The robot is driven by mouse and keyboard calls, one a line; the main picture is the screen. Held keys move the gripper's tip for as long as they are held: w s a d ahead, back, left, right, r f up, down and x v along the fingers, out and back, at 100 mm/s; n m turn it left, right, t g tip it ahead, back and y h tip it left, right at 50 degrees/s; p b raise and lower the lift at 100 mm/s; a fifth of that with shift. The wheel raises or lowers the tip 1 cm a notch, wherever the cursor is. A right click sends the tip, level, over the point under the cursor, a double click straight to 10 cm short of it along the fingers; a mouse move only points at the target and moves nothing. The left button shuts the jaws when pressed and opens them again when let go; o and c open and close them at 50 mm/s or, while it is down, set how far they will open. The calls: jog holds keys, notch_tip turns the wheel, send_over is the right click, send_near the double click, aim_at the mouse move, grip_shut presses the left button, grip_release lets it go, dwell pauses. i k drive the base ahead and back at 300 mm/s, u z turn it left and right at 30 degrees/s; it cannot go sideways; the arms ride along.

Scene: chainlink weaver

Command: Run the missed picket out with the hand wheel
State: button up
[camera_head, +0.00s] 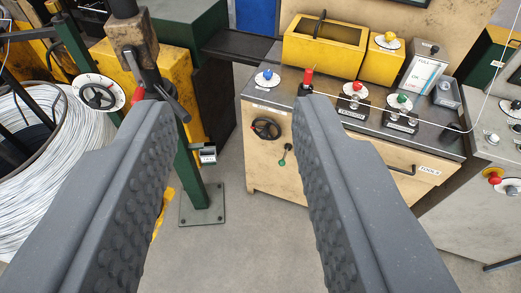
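A small black hand wheel (266,128) is on the front of the beige cabinet, near its left edge. Another black hand wheel (97,95) sits on a white dial plate at the left, by the green post. I cannot tell which one the task means. My gripper (236,108) is open and empty, its two dark studded fingers wide apart. The cabinet wheel shows between the fingertips, nearer the right one; the dial wheel is left of the left finger. No picket can be made out.
A coil of pale wire (40,165) stands at the left. The green post (188,165) stands on a floor plate. The beige cabinet (325,160) carries knobs, levers and a yellow bin (325,48). Grey floor (240,235) is open between post and cabinet.

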aim_at(263, 135)
jog(key=u, duration=0.25)
jog(key=i, duration=0.9)
jog(key=z, duration=0.45)
